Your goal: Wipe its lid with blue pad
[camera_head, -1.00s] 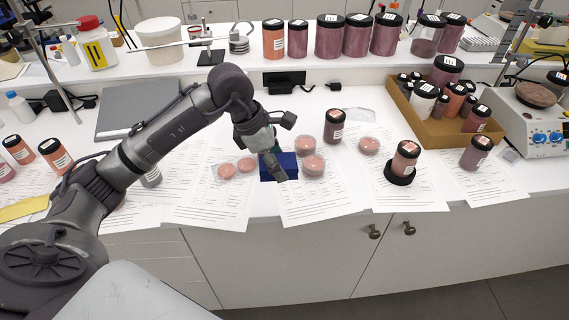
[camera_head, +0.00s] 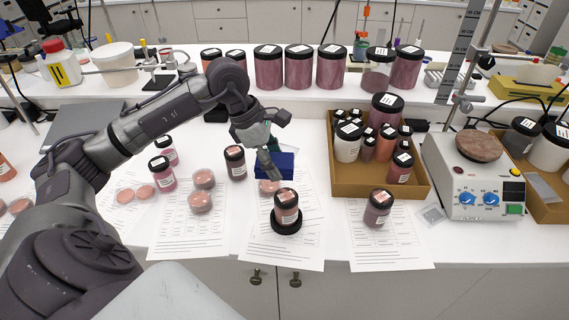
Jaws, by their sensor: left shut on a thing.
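My left gripper (camera_head: 268,165) is shut on a blue pad (camera_head: 285,160) and holds it just behind a jar (camera_head: 286,209) that stands upright in a black round stand (camera_head: 286,228). The jar has a black lid (camera_head: 285,194) with a pale label on top and pinkish contents. The pad and the lid look apart, with the pad behind and a little to the left. The gripper partly hides a clear dish of pink powder (camera_head: 266,188). My right gripper is out of view.
A dark-lidded jar (camera_head: 235,163) stands left of the pad. Another jar (camera_head: 378,208) stands on a sheet to the right. A cardboard tray (camera_head: 345,187) with several jars is behind it, beside a hotplate (camera_head: 475,180). Clear dishes (camera_head: 202,179) lie left.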

